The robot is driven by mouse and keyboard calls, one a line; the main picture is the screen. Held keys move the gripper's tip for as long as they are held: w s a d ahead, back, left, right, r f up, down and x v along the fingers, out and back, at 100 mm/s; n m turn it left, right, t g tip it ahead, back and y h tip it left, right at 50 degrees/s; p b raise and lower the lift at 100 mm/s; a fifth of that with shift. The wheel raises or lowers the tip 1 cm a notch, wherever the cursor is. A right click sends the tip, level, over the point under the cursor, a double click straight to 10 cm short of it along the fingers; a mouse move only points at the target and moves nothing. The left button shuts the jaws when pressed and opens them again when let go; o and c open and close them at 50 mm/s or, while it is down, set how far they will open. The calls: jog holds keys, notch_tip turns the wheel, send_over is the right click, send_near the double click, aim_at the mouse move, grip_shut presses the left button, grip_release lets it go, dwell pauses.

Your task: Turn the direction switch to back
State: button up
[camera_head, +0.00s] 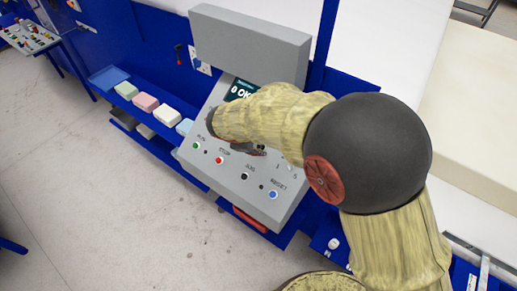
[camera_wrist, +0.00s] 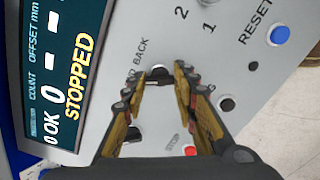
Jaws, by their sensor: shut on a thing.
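The direction switch, a dark knob (camera_wrist: 158,77), sits on the grey sloping panel (camera_head: 240,195) just below a label ending in "BACK" in the wrist view. My gripper (camera_wrist: 162,74) has a finger on either side of this knob and is shut on it. The fingers hide part of the label and the knob's sides, so I cannot tell which way it points. In the head view my gripper (camera_head: 255,150) is at the panel's middle, and my arm covers the switch.
The screen (camera_wrist: 62,65) reads "STOPPED" and "0 OK". Nearby on the panel are a green button (camera_head: 196,145), a red button (camera_head: 219,160), a black button (camera_head: 244,176) and a blue reset button (camera_head: 272,195). Coloured foam blocks (camera_head: 145,102) lie on a blue shelf at left.

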jog(key=m+b, duration=0.2)
jog(key=b, duration=0.1)
jog(key=m+b, duration=0.1)
jog(key=shift+f+m, duration=0.25)
jog(key=shift+m, duration=0.15)
jog(key=m+b, duration=0.3)
jog(key=b, duration=0.1)
jog(key=shift+m, duration=0.3)
jog(key=m+b, duration=0.4)
jog(key=shift+s, duration=0.1)
jog(key=shift+r+m+b, duration=0.1)
jog(key=shift+m+b, duration=0.8)
jog(key=shift+b, duration=0.05)
jog(key=o, duration=1.2)
jog(key=shift+r, duration=0.1)
jog(key=shift+c, duration=0.2)
jog(key=shift+a, duration=0.1)
jog(key=v, duration=1.2)
jog(key=shift+r, duration=0.1)
